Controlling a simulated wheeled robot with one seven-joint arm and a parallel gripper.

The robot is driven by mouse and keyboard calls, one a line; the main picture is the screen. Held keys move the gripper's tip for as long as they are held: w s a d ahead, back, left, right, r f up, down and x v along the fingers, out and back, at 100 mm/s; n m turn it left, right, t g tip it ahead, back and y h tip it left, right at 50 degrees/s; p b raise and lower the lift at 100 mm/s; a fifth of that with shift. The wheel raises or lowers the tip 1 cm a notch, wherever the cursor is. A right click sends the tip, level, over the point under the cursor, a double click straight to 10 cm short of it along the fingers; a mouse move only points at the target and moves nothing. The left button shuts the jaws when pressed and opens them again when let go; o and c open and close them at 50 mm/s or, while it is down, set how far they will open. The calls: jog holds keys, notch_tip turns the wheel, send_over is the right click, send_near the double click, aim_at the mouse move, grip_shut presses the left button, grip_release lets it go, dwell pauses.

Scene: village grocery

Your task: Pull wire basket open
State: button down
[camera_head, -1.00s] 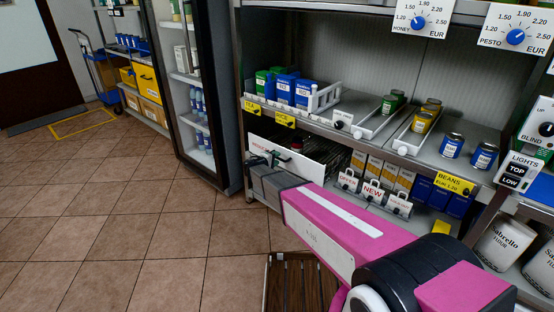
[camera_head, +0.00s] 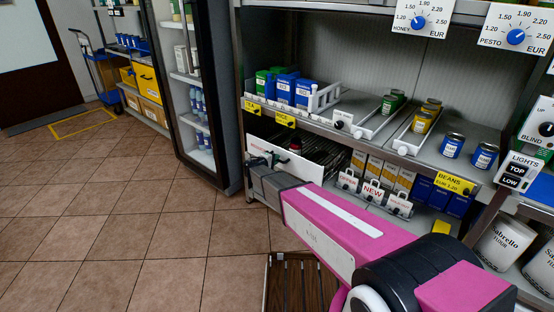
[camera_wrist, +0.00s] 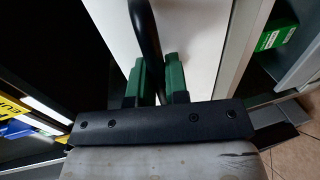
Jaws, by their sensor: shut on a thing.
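The wire basket sits on the lower shelf in the head view, with a white front panel (camera_head: 303,168) and dark wire sides (camera_head: 326,150) behind it. My gripper (camera_head: 263,159) is at the panel's left part and covers some of its lettering. In the wrist view, the green fingers of my gripper (camera_wrist: 158,82) are closed around a dark bar, the basket's handle (camera_wrist: 145,32), in front of the white panel (camera_wrist: 195,35). A small reddish item shows inside the basket; the rest of its contents is unclear.
Cartons (camera_head: 381,175) and small signs stand right of the basket. The shelf above holds blue boxes (camera_head: 295,88) and cans. A glass-door fridge (camera_head: 205,100) stands to the left. A slatted wooden crate (camera_head: 300,284) is on the floor below my arm. The tiled floor at left is clear.

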jog(key=f+v, duration=0.3)
jog(key=v, duration=1.2)
jog(key=s+f+v, duration=0.1)
jog(key=f+v, duration=0.2)
jog(key=v, duration=1.1)
jog(key=shift+s+a, duration=0.35)
jog(key=shift+a, duration=0.25)
jog(key=shift+f, duration=0.1)
jog(key=c, duration=1.1)
grip_release()
jog(key=shift+c, duration=0.2)
jog(key=v, duration=1)
jog(key=shift+s+a, duration=0.2)
jog(key=shift+s, duration=0.15)
jog(key=shift+s, duration=0.1)
